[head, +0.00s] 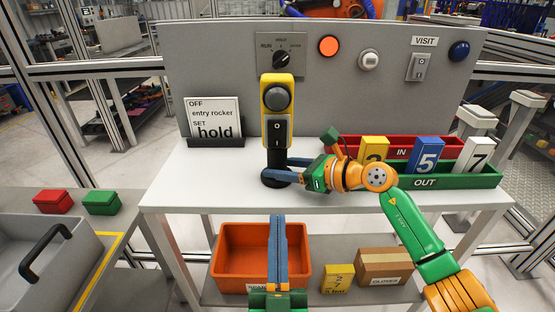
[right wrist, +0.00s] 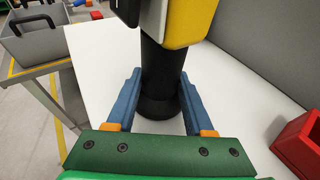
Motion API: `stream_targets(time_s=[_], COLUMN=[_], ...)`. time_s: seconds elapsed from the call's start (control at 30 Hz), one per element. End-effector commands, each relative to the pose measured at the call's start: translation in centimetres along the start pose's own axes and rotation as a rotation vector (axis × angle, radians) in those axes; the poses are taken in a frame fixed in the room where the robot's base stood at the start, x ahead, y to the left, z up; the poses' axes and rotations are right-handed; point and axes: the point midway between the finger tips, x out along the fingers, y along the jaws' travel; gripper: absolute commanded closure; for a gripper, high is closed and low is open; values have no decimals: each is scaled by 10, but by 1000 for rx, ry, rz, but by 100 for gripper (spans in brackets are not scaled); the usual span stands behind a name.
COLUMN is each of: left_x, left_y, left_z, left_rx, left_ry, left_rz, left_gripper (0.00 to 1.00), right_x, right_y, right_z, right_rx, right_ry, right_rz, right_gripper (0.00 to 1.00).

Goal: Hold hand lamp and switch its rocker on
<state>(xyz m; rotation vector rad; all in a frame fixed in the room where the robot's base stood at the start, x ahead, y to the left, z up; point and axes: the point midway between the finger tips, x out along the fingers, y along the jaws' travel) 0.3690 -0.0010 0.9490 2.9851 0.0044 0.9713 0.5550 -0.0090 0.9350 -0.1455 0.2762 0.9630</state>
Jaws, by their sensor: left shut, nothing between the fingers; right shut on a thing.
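The hand lamp (head: 291,95) stands upright on the white table (head: 210,185), with a yellow head, a round dark lens and a black handle below. Its rocker (head: 277,133), marked O above I, faces me; which side is pressed I cannot tell. My right gripper (head: 274,170) is shut on the lamp's black handle near its foot, and the right wrist view shows the blue fingers on both sides of the handle (right wrist: 160,75). My left gripper (head: 277,218) is shut and empty, pointing up, lower in the picture than the lamp, in front of the table.
A card (head: 213,118) left of the lamp reads "OFF entry rocker SET hold". A grey panel (head: 200,60) with a knob, buttons and a VISIT switch (head: 420,67) stands behind. Red and green trays (head: 425,182) with number blocks lie right. An orange bin (head: 230,265) sits on the lower shelf.

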Motion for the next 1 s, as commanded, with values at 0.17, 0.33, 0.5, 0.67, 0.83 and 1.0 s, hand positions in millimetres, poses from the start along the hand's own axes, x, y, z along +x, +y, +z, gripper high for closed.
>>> stream_targets(time_s=[0.17,0.33,0.5,0.67,0.83,1.0], left_x=[0,10,43,79,109,124], left_y=[0,0,0,0,1,1], left_z=[0,0,0,-1,9,25], left_rx=[1,1,0,0,6,4], left_ry=[0,2,5,5,1,-1], left_rz=[1,-1,0,1,6,4], left_gripper=[100,100,100,100,100,100], right_x=[0,0,0,0,0,0], right_y=[0,0,0,0,0,0], right_z=[0,0,0,0,0,0], right_rx=[0,0,0,0,0,0], right_ry=[0,0,0,0,0,0], right_rz=[0,0,0,0,0,0], right_gripper=[79,79,79,79,79,79])
